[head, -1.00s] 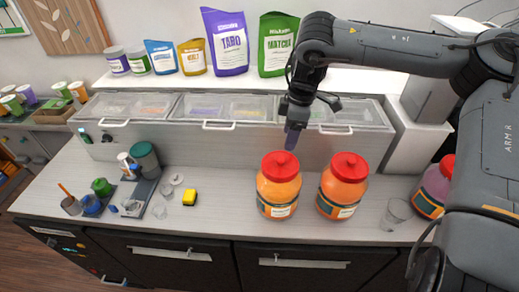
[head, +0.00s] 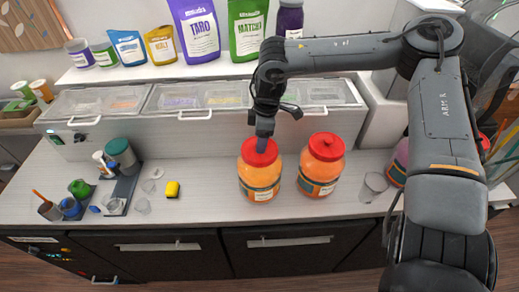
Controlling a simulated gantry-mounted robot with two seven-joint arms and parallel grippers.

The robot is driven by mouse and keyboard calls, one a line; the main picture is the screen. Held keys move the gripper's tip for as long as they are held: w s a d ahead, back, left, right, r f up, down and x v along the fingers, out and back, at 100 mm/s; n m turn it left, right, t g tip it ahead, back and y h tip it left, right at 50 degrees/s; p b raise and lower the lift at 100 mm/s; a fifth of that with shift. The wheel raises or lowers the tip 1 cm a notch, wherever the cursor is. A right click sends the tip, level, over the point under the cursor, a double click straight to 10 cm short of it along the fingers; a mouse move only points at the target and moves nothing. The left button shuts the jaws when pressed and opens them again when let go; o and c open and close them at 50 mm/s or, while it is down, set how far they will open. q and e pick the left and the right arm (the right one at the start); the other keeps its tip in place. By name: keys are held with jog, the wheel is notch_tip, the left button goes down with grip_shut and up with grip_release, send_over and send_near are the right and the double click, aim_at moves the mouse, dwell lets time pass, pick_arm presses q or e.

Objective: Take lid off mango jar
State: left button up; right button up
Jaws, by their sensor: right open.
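Two orange jars with red lids stand side by side on the counter. The left orange jar (head: 260,182) has its red lid (head: 258,157) on. The right orange jar (head: 320,172) also has its red lid (head: 326,146) on. The labels are too small to read, so I cannot tell which is mango. My right gripper (head: 262,147) is open, pointing down at the left jar's lid. One finger shows at the lid's top; whether it touches is unclear, and the other finger is hidden. My left gripper is out of view.
A clear cup (head: 373,186) stands right of the jars. A pinkish jar (head: 397,168) is partly hidden behind my right arm. Lidded bins (head: 205,116) line the back. The counter between block and jars is clear.

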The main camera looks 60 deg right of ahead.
jog(key=shift+f, duration=0.8)
jog(key=c, duration=1.1)
jog(key=shift+r, duration=0.1)
